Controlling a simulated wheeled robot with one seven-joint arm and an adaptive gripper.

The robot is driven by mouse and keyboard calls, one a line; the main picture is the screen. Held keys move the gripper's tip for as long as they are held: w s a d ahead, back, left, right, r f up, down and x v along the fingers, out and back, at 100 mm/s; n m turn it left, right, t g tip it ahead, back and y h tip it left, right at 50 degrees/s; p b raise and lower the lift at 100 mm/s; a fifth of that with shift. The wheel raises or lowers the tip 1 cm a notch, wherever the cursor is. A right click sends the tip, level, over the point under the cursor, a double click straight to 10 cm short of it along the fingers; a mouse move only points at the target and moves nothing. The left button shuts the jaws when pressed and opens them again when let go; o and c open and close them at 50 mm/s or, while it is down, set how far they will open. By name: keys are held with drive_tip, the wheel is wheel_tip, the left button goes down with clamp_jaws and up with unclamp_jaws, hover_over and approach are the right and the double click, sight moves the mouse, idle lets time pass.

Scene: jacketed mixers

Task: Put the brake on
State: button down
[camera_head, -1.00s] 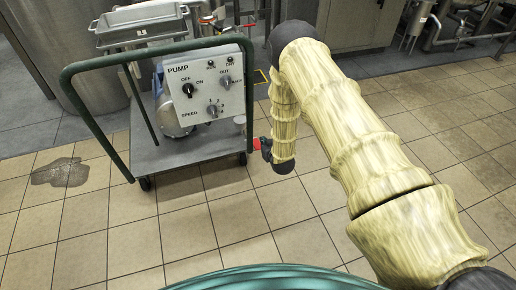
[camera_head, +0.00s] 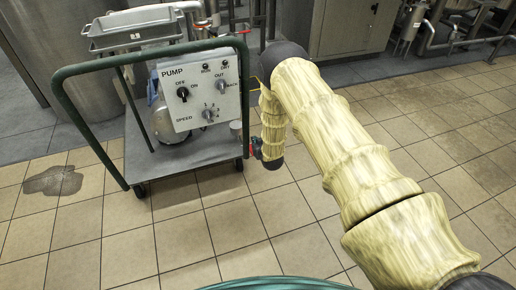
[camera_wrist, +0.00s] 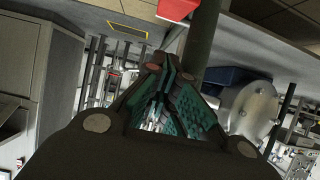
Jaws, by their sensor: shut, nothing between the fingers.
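The pump trolley (camera_head: 200,153) has a dark green tube frame, a grey deck and a white PUMP panel (camera_head: 205,90) with knobs. A small red part (camera_head: 251,151) shows at its right edge, low by the frame post; I cannot tell for sure that it is the brake. A red block (camera_wrist: 178,8) also shows at the top of the wrist view, beside a dark green post (camera_wrist: 201,45). My gripper (camera_wrist: 160,80) is shut and empty, its tips below the red block in that picture and seemingly apart from it. In the head view my forearm mostly hides the gripper.
A grey cabinet (camera_head: 345,28) stands behind the trolley, with steel tanks and pipes around. A metal tray (camera_head: 135,28) is at the back left. A wet patch (camera_head: 53,180) lies on the tiles to the left. The tiled floor in front and to the right is clear.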

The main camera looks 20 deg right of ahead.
drive_tip(key=x, duration=0.1)
drive_tip(key=b+x, duration=0.1)
drive_tip(key=shift+w+f, duration=0.2)
drive_tip(key=shift+f, duration=0.25)
drive_tip(key=shift+s+f+b, duration=0.15)
drive_tip(key=shift+f, duration=0.35)
drive_tip(key=shift+s+f+b, duration=0.15)
drive_tip(key=shift+f, duration=0.35)
drive_tip(key=shift+s+f, duration=0.15)
drive_tip(key=shift+f, duration=0.4)
